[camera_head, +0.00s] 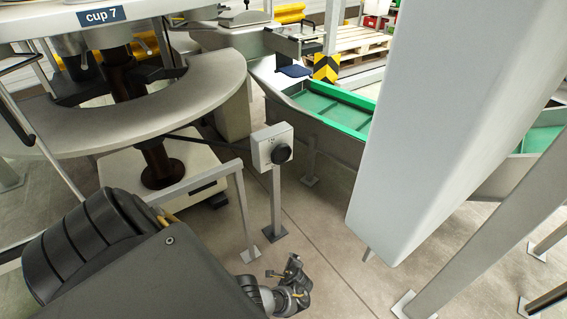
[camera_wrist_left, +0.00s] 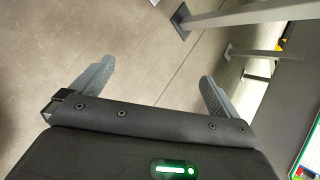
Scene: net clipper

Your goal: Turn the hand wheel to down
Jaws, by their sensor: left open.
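The hand wheel (camera_head: 281,153) is a round black knob on the front of a small light-grey box (camera_head: 262,142) on a grey post. Small markings on the box are too small to read. My left gripper (camera_head: 287,272) is below the wheel, near the foot of the post, apart from both. In the left wrist view the left gripper (camera_wrist_left: 157,72) shows two spread fingers with nothing between them, over bare floor. The wheel does not show clearly in that view. My right gripper is not in view.
A grey rail frame (camera_head: 242,210) stands just left of the post. A round grey machine table (camera_head: 200,95) is at the left. A large pale panel (camera_head: 455,120) blocks the right side. A green-lined trough (camera_head: 335,108) lies behind. Floor (camera_head: 315,235) is clear right of the post.

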